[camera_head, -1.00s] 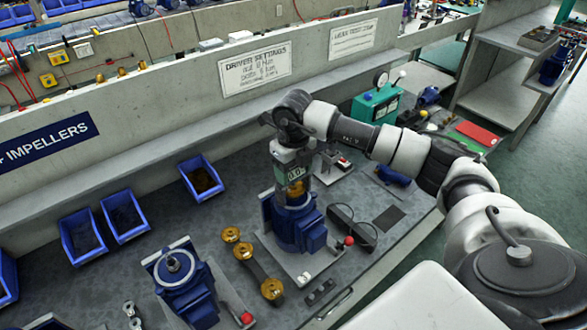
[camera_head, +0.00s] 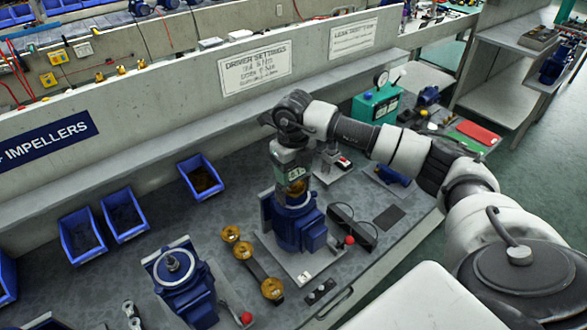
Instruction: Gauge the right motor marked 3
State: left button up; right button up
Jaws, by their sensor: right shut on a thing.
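My right gripper (camera_head: 289,145) reaches in from the right and is shut on a gauge with a green display (camera_head: 295,174). The gauge is held upright over the right blue motor (camera_head: 298,224). A brass part (camera_head: 296,188) shows at the top of that motor, just under the gauge; I cannot tell whether they touch. The display's digits are too small to read surely. My left gripper is out of view.
Brass impellers (camera_head: 243,250) sit on a dark holder between the motors. Blue bins (camera_head: 201,178) line the back left. A red-knobbed lever (camera_head: 350,240) stands right of the right motor. A dark mat (camera_head: 388,217) lies farther right. A green tester (camera_head: 377,105) stands behind.

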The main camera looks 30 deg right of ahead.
jog(key=o, duration=1.6)
jog(key=shift+o, duration=0.2)
jog(key=shift+r, duration=0.15)
jog(key=shift+r+p, duration=2.8)
jog(key=shift+r, duration=1.65)
jog(key=shift+f, duration=0.1)
